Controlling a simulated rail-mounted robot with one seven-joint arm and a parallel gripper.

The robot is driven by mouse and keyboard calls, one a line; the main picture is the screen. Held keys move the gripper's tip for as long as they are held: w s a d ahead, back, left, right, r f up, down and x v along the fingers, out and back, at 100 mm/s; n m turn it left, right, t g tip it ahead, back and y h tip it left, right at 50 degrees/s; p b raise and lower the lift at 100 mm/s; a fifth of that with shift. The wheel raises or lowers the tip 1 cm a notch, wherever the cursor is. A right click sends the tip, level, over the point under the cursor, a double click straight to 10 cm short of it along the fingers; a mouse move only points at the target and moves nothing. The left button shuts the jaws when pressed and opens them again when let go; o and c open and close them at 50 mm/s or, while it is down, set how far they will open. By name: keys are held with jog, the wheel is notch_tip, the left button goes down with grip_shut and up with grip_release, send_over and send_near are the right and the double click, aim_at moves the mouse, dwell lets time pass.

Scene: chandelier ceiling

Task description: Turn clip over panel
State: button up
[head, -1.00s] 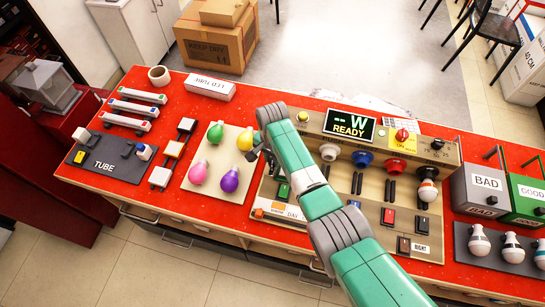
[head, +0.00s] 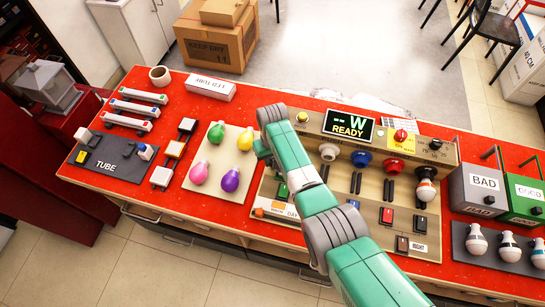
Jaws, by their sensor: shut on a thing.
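The beige test panel (head: 372,202) lies on the red bench, with a raised back strip that bears sockets and a display reading "W READY" (head: 349,125). My green arm crosses its left part. My gripper (head: 266,160) points down at the panel's left end, just right of the yellow bulb (head: 245,139). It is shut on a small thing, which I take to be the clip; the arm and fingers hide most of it. Black paired strips and red and dark switches show on the panel right of my arm.
A bulb board (head: 215,180) with several coloured bulbs lies close left of my gripper. Further left are the tube tester (head: 125,168) and white tubes. Grey "BAD" (head: 470,185) and green "GOOD" (head: 520,200) bins stand at right.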

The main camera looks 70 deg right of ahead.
jog(key=n, duration=0.5)
jog(key=shift+n, duration=0.4)
dwell(0.3)
jog(key=o, duration=1)
notch_tip(320, 180, up, 8)
jog(key=shift+f+p, duration=0.1)
jog(key=shift+p, duration=1.1)
